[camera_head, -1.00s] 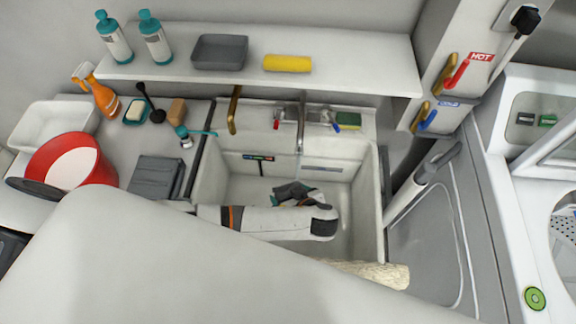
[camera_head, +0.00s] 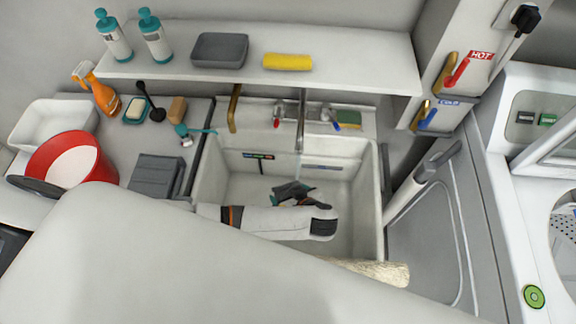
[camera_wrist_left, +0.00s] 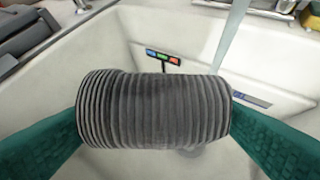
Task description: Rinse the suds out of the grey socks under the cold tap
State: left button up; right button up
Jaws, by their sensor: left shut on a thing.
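The grey socks (camera_wrist_left: 155,110) show in the left wrist view as a ribbed grey roll between two teal fingers. My left gripper (camera_head: 292,192) is shut on them, low inside the white sink basin (camera_head: 235,190). In the head view they are small and partly hidden by the gripper. The tap (camera_head: 301,110) has a long spout above the basin, with a red handle at left and a blue handle (camera_head: 337,126) at right. A pale strip, seemingly water, hangs behind the socks in the left wrist view. I cannot make out suds. My right gripper is out of view.
A red tub (camera_head: 105,168), a grey box (camera_head: 156,176) and an orange spray bottle (camera_head: 104,98) stand left of the basin. A shelf above holds two bottles, a grey tray (camera_head: 220,50) and a yellow roll (camera_head: 288,61).

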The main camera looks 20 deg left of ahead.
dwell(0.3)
pick_arm(q)
jog(key=s+d+r+p, duration=0.1)
jog(key=s+r+p, duration=0.3)
jog(key=s+p, duration=0.1)
dwell(0.5)
jog(key=shift+d, duration=0.1)
